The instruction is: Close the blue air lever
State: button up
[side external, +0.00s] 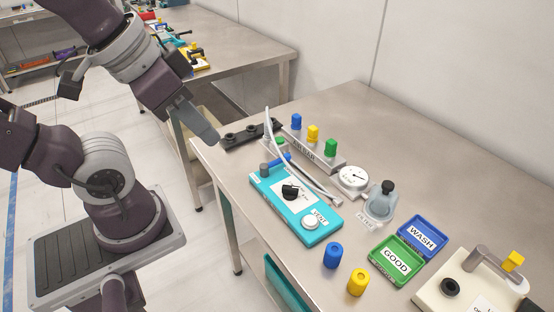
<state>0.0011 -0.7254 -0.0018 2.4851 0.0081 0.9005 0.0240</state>
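A small blue lever (282,158) shows at the back edge of the turquoise control box (268,194), close to a grey cylindrical fitting. It is partly hidden behind a pale hose, and I cannot tell whether its valve is open or shut. The box carries a black knob (290,191) and a white round button (311,222) by a TEST label. My gripper (207,128) is above the table's left edge, to the left of the lever and apart from it. Its fingers are seen edge-on, so their opening is unclear. Nothing shows held in it.
A black rack (250,135) lies behind the box. A grey block (312,151) holds blue, yellow and green caps. A gauge (353,178) and a flask (381,203) stand to the right. The table's back right is clear.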

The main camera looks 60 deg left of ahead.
aim_at(276, 164)
jog(key=w+m, duration=0.1)
jog(key=w+m+g, duration=0.1)
jog(key=w, duration=0.1)
jog(key=w+m, duration=0.1)
jog(key=shift+w+a+y, duration=0.35)
jog(key=shift+y, duration=0.05)
grip_shut()
jog(key=w+f+m+g+y, duration=0.2)
jog(key=w+f+m+g, duration=0.2)
jog(key=w+f+m, duration=1)
jog(key=w, duration=0.3)
jog(key=shift+w+a+f+m+g, duration=0.2)
jog(key=shift+a+f+m+g, duration=0.05)
jog(key=shift+f+m+g, duration=0.05)
jog(key=shift+f, duration=0.1)
jog(key=x, duration=0.9)
jog(key=shift+s+a+f, duration=0.1)
jog(key=shift+a+f, duration=0.05)
jog(key=shift+f, duration=0.15)
jog(key=a, duration=0.3)
jog(key=shift+a+r, duration=0.2)
jog(key=shift+r, duration=0.05)
jog(key=shift+a, duration=0.3)
